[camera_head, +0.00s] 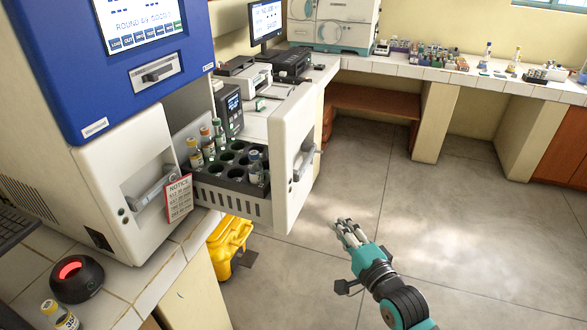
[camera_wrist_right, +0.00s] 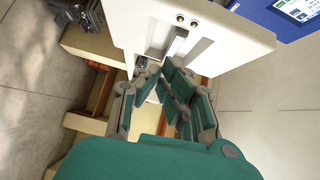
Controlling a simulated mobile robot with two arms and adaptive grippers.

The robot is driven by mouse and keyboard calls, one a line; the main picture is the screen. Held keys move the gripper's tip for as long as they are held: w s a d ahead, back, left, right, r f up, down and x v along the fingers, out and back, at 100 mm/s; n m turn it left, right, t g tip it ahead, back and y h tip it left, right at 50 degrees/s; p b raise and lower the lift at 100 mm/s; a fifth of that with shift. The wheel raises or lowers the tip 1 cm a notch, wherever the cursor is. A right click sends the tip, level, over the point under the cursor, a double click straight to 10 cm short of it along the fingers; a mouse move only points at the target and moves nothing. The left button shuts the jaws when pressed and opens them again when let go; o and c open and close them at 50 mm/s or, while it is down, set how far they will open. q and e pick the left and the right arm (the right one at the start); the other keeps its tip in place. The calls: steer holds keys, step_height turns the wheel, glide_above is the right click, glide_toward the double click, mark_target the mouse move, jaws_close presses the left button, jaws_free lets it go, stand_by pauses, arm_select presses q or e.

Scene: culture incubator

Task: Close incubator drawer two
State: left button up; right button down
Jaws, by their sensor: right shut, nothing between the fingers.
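The incubator (camera_head: 105,185) is a large white and blue machine at the left of the head view. One drawer (camera_head: 292,160) is pulled out, with its white front and handle (camera_head: 303,163) facing right. Its dark rack (camera_head: 228,195) holds several bottles. Another drawer (camera_head: 112,190), left of it, sits flush with the body and has a red notice tag. My right gripper (camera_head: 348,230) is shut and empty, below and right of the open drawer's front, apart from it. The right wrist view shows the gripper (camera_wrist_right: 165,90) with the white drawer front (camera_wrist_right: 215,40) beyond its fingers. My left gripper is not in view.
A black round device with a red light (camera_head: 76,278) and a bottle (camera_head: 60,315) stand on the tiled counter at lower left. A yellow bin (camera_head: 228,245) is under the open drawer. A back bench (camera_head: 450,75) holds lab items. The floor right of the drawer is clear.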

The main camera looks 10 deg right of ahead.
steer(key=r, duration=0.2)
steer(key=p, duration=0.2)
glide_toward(294, 181)
steer(key=w+d, duration=0.3)
steer(key=w, duration=0.1)
steer(key=a, duration=0.1)
steer(key=a+p, duration=0.1)
steer(key=shift+w+a+f, duration=0.15)
steer(key=shift+w+a, duration=0.15)
steer(key=shift+w, duration=0.05)
steer(key=shift+w+a, duration=0.2)
steer(key=shift+a, duration=0.35)
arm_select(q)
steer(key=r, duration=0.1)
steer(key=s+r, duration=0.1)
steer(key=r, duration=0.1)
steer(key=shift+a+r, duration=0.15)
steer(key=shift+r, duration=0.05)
arm_select(e)
steer(key=shift+w+f, duration=0.1)
steer(key=shift+f, duration=0.05)
steer(key=shift+a, duration=0.1)
